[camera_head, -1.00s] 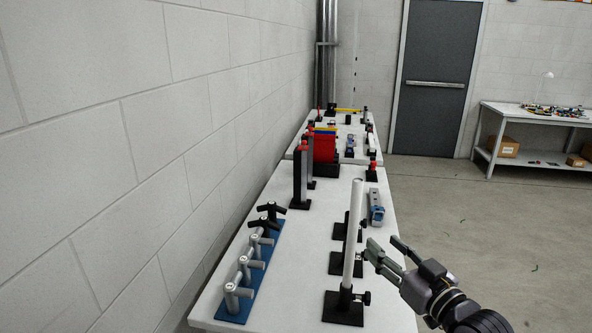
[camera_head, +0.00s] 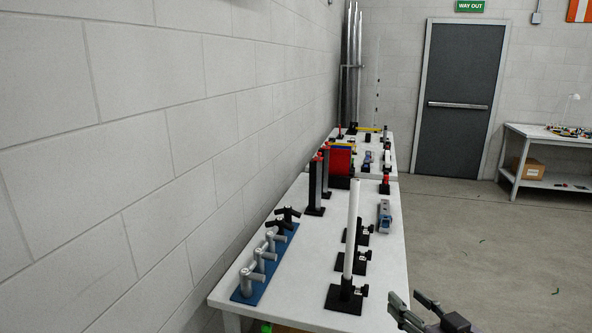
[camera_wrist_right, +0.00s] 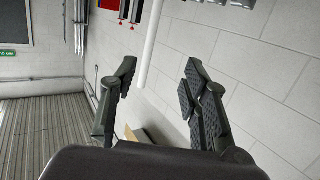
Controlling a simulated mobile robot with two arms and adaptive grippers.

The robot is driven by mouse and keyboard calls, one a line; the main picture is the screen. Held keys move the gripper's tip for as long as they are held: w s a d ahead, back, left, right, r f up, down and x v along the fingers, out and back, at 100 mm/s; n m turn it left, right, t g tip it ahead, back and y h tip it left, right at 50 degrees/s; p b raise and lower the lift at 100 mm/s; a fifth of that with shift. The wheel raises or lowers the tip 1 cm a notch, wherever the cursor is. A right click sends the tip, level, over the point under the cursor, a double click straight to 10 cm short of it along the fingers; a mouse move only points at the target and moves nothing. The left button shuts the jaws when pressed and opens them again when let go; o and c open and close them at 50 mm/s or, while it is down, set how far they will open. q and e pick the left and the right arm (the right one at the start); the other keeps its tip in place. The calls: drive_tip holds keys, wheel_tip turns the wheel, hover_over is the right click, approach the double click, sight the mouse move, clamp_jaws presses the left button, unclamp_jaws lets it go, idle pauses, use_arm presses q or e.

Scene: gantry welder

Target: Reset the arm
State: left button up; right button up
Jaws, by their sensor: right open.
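My right gripper (camera_head: 413,309) is at the bottom right of the head view, beside the near right corner of the white table and apart from it. In the right wrist view my right gripper (camera_wrist_right: 157,88) has its two dark padded fingers spread wide with nothing held. A white upright rod (camera_head: 352,232) stands on a black base (camera_head: 343,299) near the table's front right. The white rod also shows in the right wrist view (camera_wrist_right: 150,40), beyond the fingers. My left gripper is not in view.
The long white table (camera_head: 301,272) runs along the block wall. It carries a blue rack with metal fixtures (camera_head: 263,267), dark upright posts (camera_head: 316,187) and a blue-grey tool (camera_head: 384,216). Open floor lies to the right, with a dark door (camera_head: 457,104) and a side table (camera_head: 562,139) behind.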

drive_tip(key=s+a+f+g+h, duration=0.2)
drive_tip(key=s+f+g, duration=0.4)
drive_tip(key=s+f, duration=0.85)
drive_tip(key=s+f+m+g+h, duration=0.2)
drive_tip(key=s+f+g, duration=0.55)
drive_tip(key=s, duration=0.65)
wheel_tip(320, 180, down, 27)
drive_tip(key=s, duration=0.2)
drive_tip(key=s+d+f+g, duration=0.1)
drive_tip(key=s+d+f, duration=0.2)
drive_tip(key=s+f, duration=1.3)
drive_tip(key=shift+s+f+n+h, duration=0.35)
drive_tip(key=shift+n+h, duration=0.05)
drive_tip(key=shift+d, duration=0.1)
